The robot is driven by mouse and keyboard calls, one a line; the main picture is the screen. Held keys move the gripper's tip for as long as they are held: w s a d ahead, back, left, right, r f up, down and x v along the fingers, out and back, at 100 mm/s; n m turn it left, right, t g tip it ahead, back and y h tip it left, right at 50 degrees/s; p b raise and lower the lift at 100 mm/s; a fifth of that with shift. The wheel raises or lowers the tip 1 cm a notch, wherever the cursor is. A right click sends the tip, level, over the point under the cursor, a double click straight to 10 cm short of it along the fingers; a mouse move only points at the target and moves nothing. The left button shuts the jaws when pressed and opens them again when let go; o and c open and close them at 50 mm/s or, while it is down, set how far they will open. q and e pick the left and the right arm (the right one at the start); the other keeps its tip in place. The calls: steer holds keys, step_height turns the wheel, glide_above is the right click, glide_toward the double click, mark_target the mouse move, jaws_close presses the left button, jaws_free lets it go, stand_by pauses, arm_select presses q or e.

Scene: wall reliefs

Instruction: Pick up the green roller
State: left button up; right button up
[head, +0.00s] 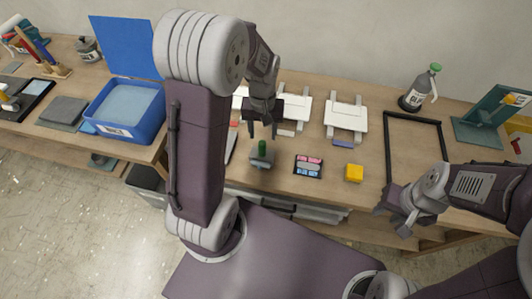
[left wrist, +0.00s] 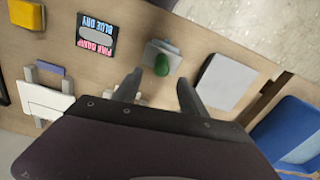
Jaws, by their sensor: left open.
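The green roller (head: 262,147) sits upright on a grey stand (head: 261,157) near the front edge of the table. In the left wrist view, the green roller (left wrist: 162,64) shows end-on against the grey stand (left wrist: 160,52). My left gripper (head: 262,130) is open and empty above the roller, pointing down. In the left wrist view, the two fingers of my left gripper (left wrist: 159,77) are spread, with the roller just beyond the gap between their tips. My right gripper (head: 391,219) is by the table's front edge at the right, its fingers apart and empty.
A pink and blue label card (head: 308,166) and a yellow block (head: 354,173) lie right of the roller. White panels (head: 346,116) are behind. A blue box (head: 125,107) is at left.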

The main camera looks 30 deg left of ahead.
mark_target(262, 148)
arm_select(q)
steer(key=f, duration=0.3)
steer(key=shift+d+f, duration=0.2)
steer(key=shift+f, duration=0.05)
steer(key=shift+d, duration=0.2)
steer(key=f, duration=0.3)
steer(key=a+f, duration=0.1)
steer(key=f, duration=0.1)
steer(key=shift+s+p, duration=0.3)
steer(key=shift+f, duration=0.2)
steer(key=shift+w+d, duration=0.1)
jaws_close()
